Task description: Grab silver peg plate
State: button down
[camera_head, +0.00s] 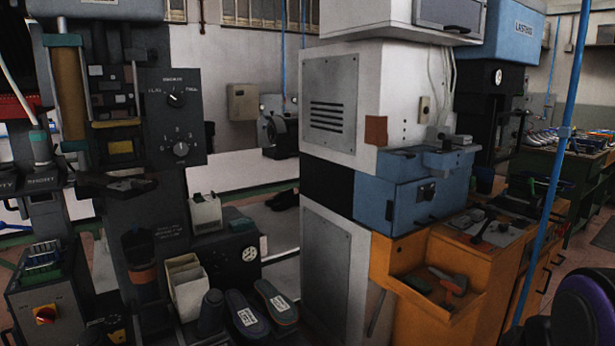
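A flat silver-grey plate (502,236) with dark upright pieces on it lies on top of the orange bench at the right. It looks like the peg plate, but it is small and dim, so I cannot be sure. A dark handled piece stands on or against it. I cannot make out my gripper in this view, nor whether it holds anything.
The orange bench (410,312) has an open tray holding a hammer-like tool (449,283). A blue machine head (428,194) stands just left of the plate. A blue vertical pole (553,180) rises at its right. Shoe soles (247,315) lie at bottom centre.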

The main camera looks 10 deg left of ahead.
aim_at(126, 184)
jog(key=u, duration=1.65)
